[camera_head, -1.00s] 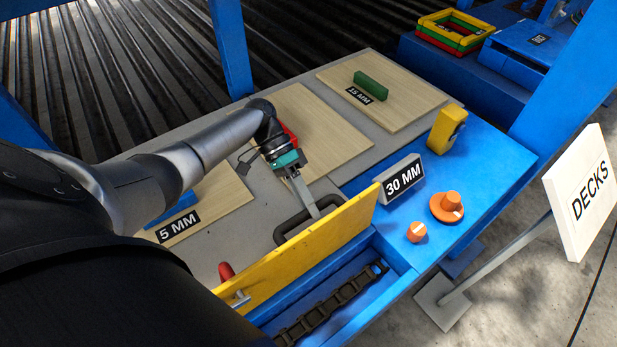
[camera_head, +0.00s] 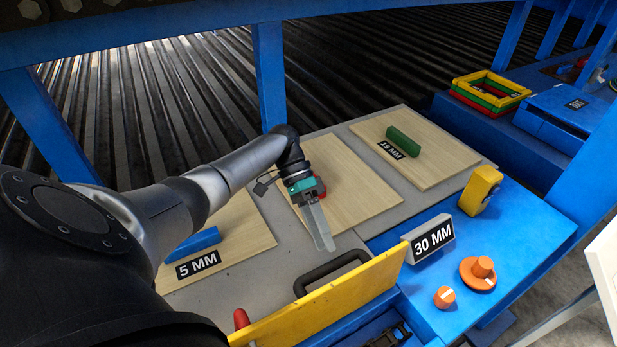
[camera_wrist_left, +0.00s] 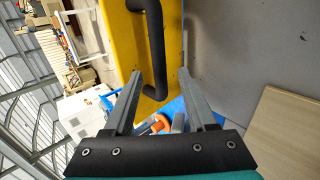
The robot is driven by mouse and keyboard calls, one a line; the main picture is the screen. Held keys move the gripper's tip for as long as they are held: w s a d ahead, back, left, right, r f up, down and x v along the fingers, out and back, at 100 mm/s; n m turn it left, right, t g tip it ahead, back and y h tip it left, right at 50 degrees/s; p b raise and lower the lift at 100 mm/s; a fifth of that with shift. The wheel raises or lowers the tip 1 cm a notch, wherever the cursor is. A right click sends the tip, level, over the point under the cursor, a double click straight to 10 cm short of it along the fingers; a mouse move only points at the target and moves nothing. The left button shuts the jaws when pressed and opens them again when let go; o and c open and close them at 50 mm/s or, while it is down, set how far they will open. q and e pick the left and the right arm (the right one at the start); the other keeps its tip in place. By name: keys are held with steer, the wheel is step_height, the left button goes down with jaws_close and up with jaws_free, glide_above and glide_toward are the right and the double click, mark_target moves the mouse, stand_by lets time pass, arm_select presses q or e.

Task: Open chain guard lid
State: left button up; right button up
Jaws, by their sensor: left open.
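The yellow chain guard lid (camera_head: 340,299) stands raised on edge along the near side of the table, with its black handle (camera_head: 331,271) on the far face. Part of the dark chain (camera_head: 388,338) shows in the blue trough beside it. My left gripper (camera_head: 325,243) is above the table just beyond the handle, fingers pointing down. In the left wrist view the gripper (camera_wrist_left: 160,82) is open, and the lid (camera_wrist_left: 120,40) and handle (camera_wrist_left: 156,55) show beyond the fingertips, with the handle apart from the fingers. My right gripper is not in view.
Wooden boards with a blue block (camera_head: 193,244) and a green block (camera_head: 403,141) lie on the grey table. A 30 MM sign (camera_head: 432,239), orange knobs (camera_head: 479,273) and a yellow box (camera_head: 480,190) stand on the blue panel at right. A red handle (camera_head: 241,319) is near the lid's left end.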

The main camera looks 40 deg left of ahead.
arm_select(q)
steer(key=b+v, duration=0.1)
steer(key=v, duration=0.8)
steer(key=shift+a+r, duration=0.15)
steer(key=shift+a, duration=0.05)
steer(key=shift+w, duration=0.1)
